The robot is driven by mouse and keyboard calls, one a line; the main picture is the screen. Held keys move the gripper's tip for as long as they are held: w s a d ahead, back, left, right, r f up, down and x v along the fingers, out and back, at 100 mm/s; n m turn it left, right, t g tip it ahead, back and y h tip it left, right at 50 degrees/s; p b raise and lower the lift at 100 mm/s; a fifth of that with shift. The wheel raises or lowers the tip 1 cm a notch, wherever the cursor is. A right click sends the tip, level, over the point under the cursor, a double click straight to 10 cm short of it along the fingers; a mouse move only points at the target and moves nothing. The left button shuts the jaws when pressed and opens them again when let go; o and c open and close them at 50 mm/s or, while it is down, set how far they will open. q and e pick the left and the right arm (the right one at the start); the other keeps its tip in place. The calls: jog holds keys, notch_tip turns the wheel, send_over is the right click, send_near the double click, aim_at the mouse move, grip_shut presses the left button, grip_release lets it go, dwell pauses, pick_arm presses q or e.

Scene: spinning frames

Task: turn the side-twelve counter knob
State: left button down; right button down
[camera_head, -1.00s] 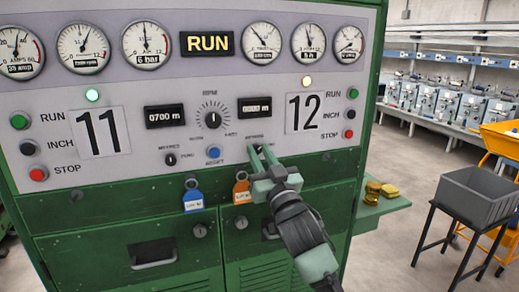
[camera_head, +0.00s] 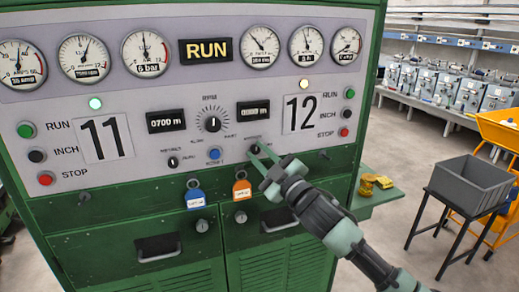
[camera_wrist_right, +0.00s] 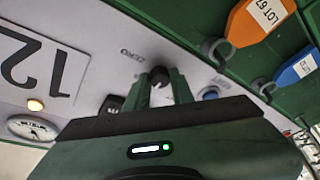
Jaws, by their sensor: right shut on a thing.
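The side-twelve counter knob (camera_wrist_right: 160,76) is a small black knob with a pale mark, seen between the two green fingers in the right wrist view. That gripper is shut on the knob at the panel, below the side-twelve counter (camera_head: 254,111), which seems to read 0000 m. The word ZERO shows upside down beside the knob in the wrist view. The big number 12 plate (camera_head: 300,113) is to the right. My left gripper is not in view.
The side-eleven counter (camera_head: 166,121) reads 0700 m, with its own black knob (camera_head: 173,162) below. A blue button (camera_head: 214,154) and the RPM dial (camera_head: 212,122) are close to my gripper. Blue (camera_head: 195,198) and orange (camera_head: 241,189) tags hang below. A grey bin (camera_head: 470,184) stands right.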

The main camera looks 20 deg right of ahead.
jog(key=shift+n, duration=0.3)
jog(key=c, duration=1.2)
grip_release()
jog(key=b+v, duration=0.3)
jog(key=v, duration=0.4)
jog(key=shift+s+b, duration=0.3)
jog(key=shift+b, duration=0.05)
jog(key=shift+d, duration=0.1)
